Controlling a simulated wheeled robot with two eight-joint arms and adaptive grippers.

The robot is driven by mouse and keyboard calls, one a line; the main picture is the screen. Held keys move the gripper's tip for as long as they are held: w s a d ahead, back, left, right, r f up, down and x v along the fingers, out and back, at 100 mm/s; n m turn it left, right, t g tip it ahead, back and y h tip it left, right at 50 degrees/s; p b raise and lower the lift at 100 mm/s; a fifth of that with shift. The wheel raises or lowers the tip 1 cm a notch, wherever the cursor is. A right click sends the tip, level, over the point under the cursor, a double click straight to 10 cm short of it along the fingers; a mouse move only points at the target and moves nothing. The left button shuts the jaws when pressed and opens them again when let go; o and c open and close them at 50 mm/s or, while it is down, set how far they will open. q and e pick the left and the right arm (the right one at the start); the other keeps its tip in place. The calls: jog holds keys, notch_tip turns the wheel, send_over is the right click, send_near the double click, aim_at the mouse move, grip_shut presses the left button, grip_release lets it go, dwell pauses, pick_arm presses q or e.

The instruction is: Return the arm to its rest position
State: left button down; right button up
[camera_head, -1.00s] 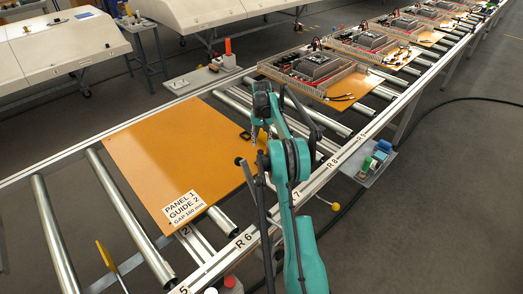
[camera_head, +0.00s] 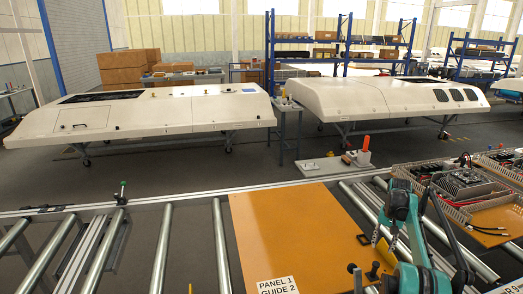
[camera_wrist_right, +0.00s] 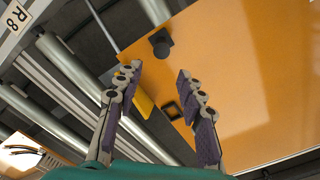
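My right arm is teal and stands at the lower right of the head view. Its gripper (camera_head: 384,238) points down near the right edge of the orange panel (camera_head: 290,235). In the right wrist view the two fingers of this gripper (camera_wrist_right: 160,75) are apart with nothing held between them. The orange panel (camera_wrist_right: 245,75) fills the right of that view. A black knob (camera_wrist_right: 160,42) and a black square piece (camera_wrist_right: 172,110) show by its edge. A yellow piece (camera_wrist_right: 145,105) shows beyond the fingers. My left gripper is not in view.
Metal rollers (camera_head: 162,250) lie left of the panel. Trays with electronic parts (camera_head: 465,185) stand at the right. A small grey shelf (camera_head: 325,168) is behind the conveyor rail. White shells (camera_head: 140,115) on stands and blue racks are farther back.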

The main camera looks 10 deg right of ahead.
jog(key=s+a+r+n+t, duration=0.1)
jog(key=s+a+r, duration=0.2)
jog(key=a+r, duration=0.35)
jog(key=s+a+r+n+t, duration=0.1)
jog(key=s+a+r+n, duration=0.2)
jog(key=a, duration=0.6)
jog(key=s+a+r+t, duration=0.1)
jog(key=s+a+r, duration=0.3)
jog(key=a+r, duration=0.3)
jog(key=s+a+f+n+t, duration=0.2)
jog(key=s+a+f, duration=0.2)
jog(key=s+a, duration=0.4)
jog(key=s+a+f+n+t, duration=0.2)
jog(key=s+a+f, duration=0.3)
jog(key=s, duration=0.7)
jog(key=a, duration=0.2)
jog(key=shift+a+f, duration=0.15)
jog(key=shift+a, duration=0.2)
jog(key=shift+s+d, duration=0.1)
jog(key=shift+s, duration=0.05)
